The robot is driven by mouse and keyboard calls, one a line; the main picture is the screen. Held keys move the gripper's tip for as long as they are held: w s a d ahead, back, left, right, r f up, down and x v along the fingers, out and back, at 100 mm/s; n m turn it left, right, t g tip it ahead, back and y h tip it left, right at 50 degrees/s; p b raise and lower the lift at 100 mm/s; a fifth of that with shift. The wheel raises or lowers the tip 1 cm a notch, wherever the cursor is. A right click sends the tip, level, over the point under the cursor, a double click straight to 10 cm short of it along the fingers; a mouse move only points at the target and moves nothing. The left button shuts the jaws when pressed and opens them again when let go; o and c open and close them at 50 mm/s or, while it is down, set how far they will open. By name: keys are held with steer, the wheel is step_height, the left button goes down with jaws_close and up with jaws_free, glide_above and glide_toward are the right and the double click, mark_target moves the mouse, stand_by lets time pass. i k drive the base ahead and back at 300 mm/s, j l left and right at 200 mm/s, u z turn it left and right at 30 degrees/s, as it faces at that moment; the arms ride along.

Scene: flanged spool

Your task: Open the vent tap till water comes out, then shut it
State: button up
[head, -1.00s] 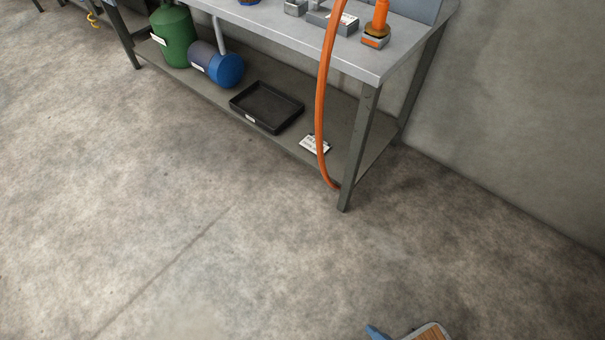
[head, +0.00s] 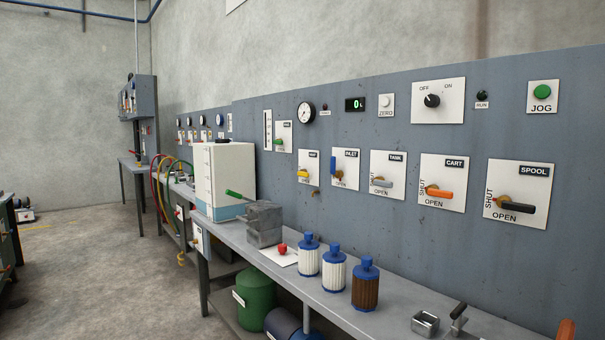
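A small tap with a yellow lever (head: 304,174) sits on a white plate on the grey-blue panel, left of the tap marked INLET. Its label is too small to read surely, but looks like VENT. The yellow lever lies about level. A small brass spout (head: 316,192) sticks out just below it; I see no water there, though it is tiny in view. The INLET tap's blue lever (head: 334,166) stands upright. My gripper is not in view.
TANK (head: 381,182), CART (head: 437,190) and SPOOL (head: 516,207) taps have roughly level levers. Below the panel, the bench (head: 335,302) holds a white tank (head: 226,178), a grey block with a green lever (head: 263,222) and three blue-capped filters (head: 334,270). Open floor (head: 90,270) lies left.

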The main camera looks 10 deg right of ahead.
mark_target(304, 173)
steer(key=i+j+z, duration=0.1)
steer(key=i+j, duration=0.2)
steer(key=i+j+z, duration=0.1)
steer(key=i+j, duration=0.15)
steer(key=j, duration=0.2)
steer(key=i+j, duration=0.25)
steer(key=j, duration=0.15)
steer(key=i+j+z, duration=0.15)
steer(key=j, duration=0.25)
steer(key=i+j+z, duration=0.1)
steer(key=i+j, duration=0.25)
steer(key=j, duration=0.1)
